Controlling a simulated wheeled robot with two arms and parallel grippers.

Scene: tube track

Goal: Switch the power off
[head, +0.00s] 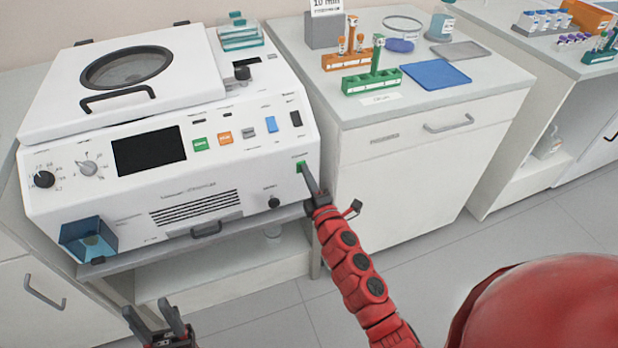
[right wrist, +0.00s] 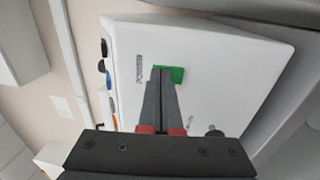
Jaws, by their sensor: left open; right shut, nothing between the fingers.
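The white centrifuge-like machine (head: 190,165) stands on the left bench with its lid down. My left gripper (head: 150,311) is open and empty, low in front of the machine.
The panel also holds a black screen (head: 148,150), knobs (head: 44,180), a green button (head: 200,144), an orange button (head: 225,138) and a blue switch (head: 271,124). Tube racks (head: 372,78) and a blue mat (head: 436,74) are on the right cabinet. The floor in front is clear.

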